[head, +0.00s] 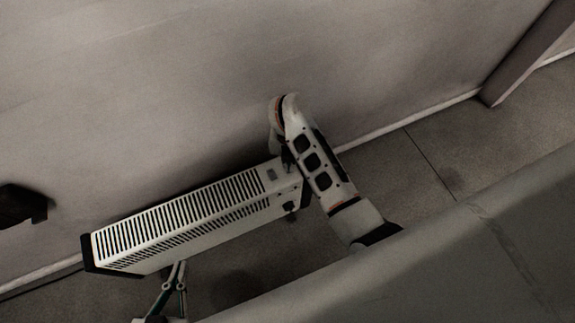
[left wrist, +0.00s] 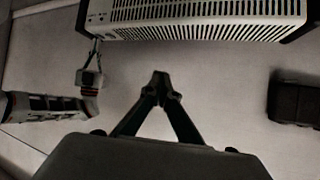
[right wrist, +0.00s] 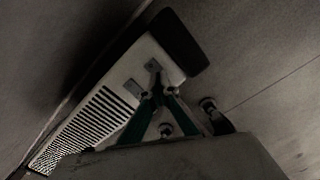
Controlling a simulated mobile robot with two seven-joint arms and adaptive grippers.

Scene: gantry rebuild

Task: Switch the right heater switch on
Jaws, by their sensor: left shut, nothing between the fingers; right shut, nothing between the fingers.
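The white slotted heater (head: 188,222) stands along the wall, with dark end caps. It also shows in the left wrist view (left wrist: 205,14) and the right wrist view (right wrist: 95,112). In the right wrist view, two small grey switch plates sit near its end: the left switch (right wrist: 133,88) and the right switch (right wrist: 152,65). My right gripper (head: 287,158) is shut and empty; its fingertips (right wrist: 155,80) overlap the right switch. I cannot tell whether they touch it, or the switch's position. My left gripper (head: 181,266) is shut and empty, below the heater's front in the head view.
Dark round knobs (head: 290,207) sit on the heater's end part. A dark block (head: 20,205) is at the left. A grey surface (head: 460,245) fills the lower right foreground. A post (head: 525,55) stands at the upper right. Tiled floor (head: 430,150) right of the heater is clear.

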